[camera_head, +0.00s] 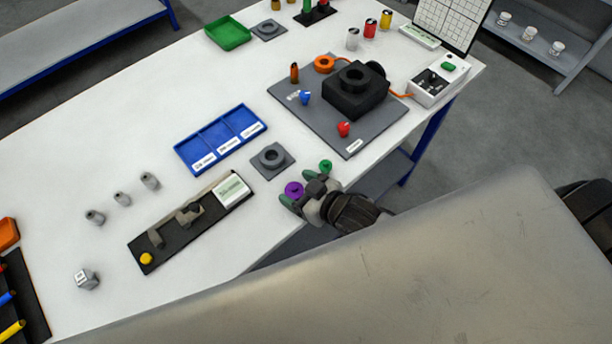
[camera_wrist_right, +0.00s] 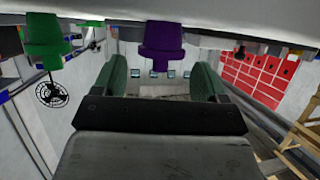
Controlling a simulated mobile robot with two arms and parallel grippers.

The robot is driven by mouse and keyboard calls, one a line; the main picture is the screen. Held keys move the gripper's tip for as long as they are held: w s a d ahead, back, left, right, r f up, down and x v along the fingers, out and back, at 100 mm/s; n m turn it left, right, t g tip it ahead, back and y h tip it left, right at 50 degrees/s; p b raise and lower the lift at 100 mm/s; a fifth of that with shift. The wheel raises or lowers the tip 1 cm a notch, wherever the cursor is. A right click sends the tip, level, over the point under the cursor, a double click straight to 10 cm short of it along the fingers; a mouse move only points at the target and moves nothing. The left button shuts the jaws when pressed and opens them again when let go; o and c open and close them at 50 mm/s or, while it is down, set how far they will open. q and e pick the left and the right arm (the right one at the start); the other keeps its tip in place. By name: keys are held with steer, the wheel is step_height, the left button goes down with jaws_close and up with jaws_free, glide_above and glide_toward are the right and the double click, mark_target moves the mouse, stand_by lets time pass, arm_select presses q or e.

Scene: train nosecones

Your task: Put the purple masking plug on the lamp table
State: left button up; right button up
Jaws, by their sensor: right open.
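The purple masking plug (camera_head: 293,189) stands near the front edge of the white table, beside the fingertips of my right gripper. My right gripper (camera_head: 310,191) is open, with green finger pads. In the right wrist view the purple plug (camera_wrist_right: 161,42) shows ahead of the gap between the open fingers (camera_wrist_right: 160,82), and they are not closed on it. A green plug (camera_head: 326,166) stands just past the gripper and also shows in the right wrist view (camera_wrist_right: 45,42). My left gripper is not in view. I cannot tell which surface is the lamp table.
A grey square plate with a ring (camera_head: 272,160) and a blue tray (camera_head: 217,142) lie beyond the gripper. A black fixture strip (camera_head: 168,237) lies to its left. A large grey plate (camera_head: 352,146) carries a black block (camera_head: 352,95) and red and blue plugs.

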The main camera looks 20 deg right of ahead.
steer(key=b+v, duration=0.1)
steer(key=v, duration=1.1)
steer(key=shift+b, duration=0.3)
steer(key=s+d+f+m+g+h, duration=0.1)
steer(key=d+f+h, duration=0.15)
steer(key=f, duration=0.65)
steer(key=s+d+f+m+g+h, duration=0.15)
steer(key=d+f, duration=0.25)
steer(key=f, duration=0.6)
steer(key=s+d+f+g+h, duration=0.1)
steer(key=s+d+f+g, duration=0.15)
steer(key=f, duration=0.65)
steer(key=s+a+f+g, duration=0.1)
steer(key=s+f+g, duration=0.2)
steer(key=s+f, duration=0.4)
steer(key=s+a+f+g+h, duration=0.1)
steer(key=s+a+f+g, duration=0.1)
steer(key=s+f, duration=0.6)
steer(key=shift+s+f+m+g, duration=0.35)
steer(key=shift+s+m+g, duration=0.1)
steer(key=shift+s, duration=0.55)
